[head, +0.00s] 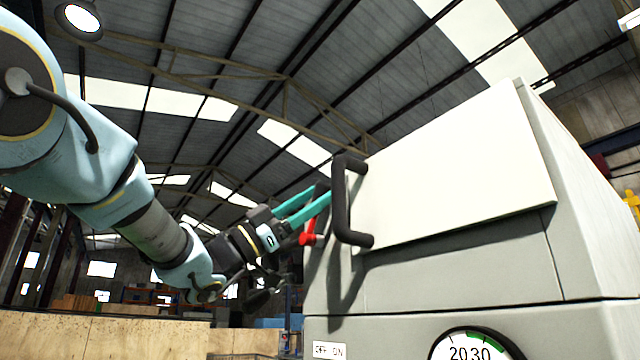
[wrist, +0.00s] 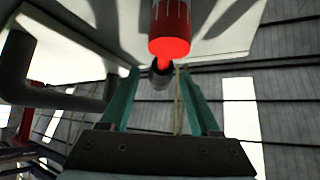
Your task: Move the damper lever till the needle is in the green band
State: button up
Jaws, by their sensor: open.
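A red lever (head: 312,239) sticks out at the left side of the grey machine, just below my gripper's fingers in the head view. In the wrist view the red lever (wrist: 170,30) comes down from the top, its end close to the fingertips. My gripper (head: 318,203) has teal fingers and is open; the fingers (wrist: 158,75) stand apart with nothing clearly held. Whether the lever lies between them I cannot tell. A round gauge (head: 470,347) with a green band at its upper right is cut off by the bottom edge; its needle cannot be made out.
A dark bar handle (head: 343,205) stands out from the machine's white panel (head: 460,165), close beside the fingers; it also shows in the wrist view (wrist: 70,103). An OFF/ON label (head: 328,350) is low on the machine (head: 450,270). A wooden barrier (head: 100,335) runs at the lower left.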

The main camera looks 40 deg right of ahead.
jog(key=shift+x, duration=0.85)
grip_shut()
dwell(0.9)
